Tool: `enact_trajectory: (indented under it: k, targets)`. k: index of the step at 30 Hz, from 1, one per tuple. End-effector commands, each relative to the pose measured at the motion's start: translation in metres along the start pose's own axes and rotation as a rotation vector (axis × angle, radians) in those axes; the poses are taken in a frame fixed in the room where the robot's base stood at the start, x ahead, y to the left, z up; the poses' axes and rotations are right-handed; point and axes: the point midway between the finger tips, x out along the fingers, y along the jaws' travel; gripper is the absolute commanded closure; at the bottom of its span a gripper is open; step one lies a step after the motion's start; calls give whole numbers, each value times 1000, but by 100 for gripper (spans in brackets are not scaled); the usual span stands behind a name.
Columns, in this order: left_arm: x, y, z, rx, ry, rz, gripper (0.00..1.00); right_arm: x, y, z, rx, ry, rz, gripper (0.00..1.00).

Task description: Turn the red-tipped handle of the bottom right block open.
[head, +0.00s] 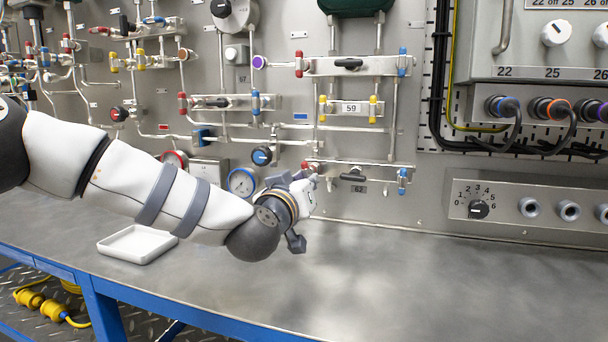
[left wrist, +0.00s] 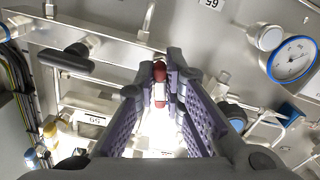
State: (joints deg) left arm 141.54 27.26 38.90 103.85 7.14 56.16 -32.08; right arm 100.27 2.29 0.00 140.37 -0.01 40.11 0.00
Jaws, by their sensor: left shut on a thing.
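The bottom right block (head: 380,173) is a pale metal bar low on the panel above a 62 label, with a black lever in its middle and a blue-tipped handle (head: 403,180) at its right end. Its red-tipped handle (left wrist: 160,72) is at the left end; in the left wrist view it stands between my fingers. My left gripper (left wrist: 165,92) is shut on this handle, with one purple-grey finger on each side. In the head view my left gripper (head: 306,186) reaches the block's left end, and my wrist partly hides the handle. My right gripper is not in view.
A blue-rimmed gauge (head: 242,181) and a blue knob (head: 262,156) sit close left of my gripper. Pipes and the block labelled 59 (head: 350,108) are above. A white tray (head: 137,244) lies on the bench (head: 400,285), which is clear at the right.

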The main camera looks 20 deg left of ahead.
Motion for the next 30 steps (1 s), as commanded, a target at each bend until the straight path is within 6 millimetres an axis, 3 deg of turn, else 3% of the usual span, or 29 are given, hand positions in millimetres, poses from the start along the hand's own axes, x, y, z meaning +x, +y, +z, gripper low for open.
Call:
enact_trajectory:
  k: [4, 10, 16, 22, 28, 30]
  targets:
    - [1, 0, -3, -7, 7, -1, 100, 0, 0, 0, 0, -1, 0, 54]
    - [1, 4, -5, -295, 10, 0, 100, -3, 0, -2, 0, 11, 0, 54]
    - [1, 4, -5, -302, 10, 1, 100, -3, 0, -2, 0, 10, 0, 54]
    - [1, 8, -7, -592, 11, 2, 100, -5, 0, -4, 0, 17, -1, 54]
    - [1, 8, -8, -599, 12, 3, 100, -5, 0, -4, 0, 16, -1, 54]
    - [1, 8, -9, -684, 12, 3, 100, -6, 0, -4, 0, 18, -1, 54]
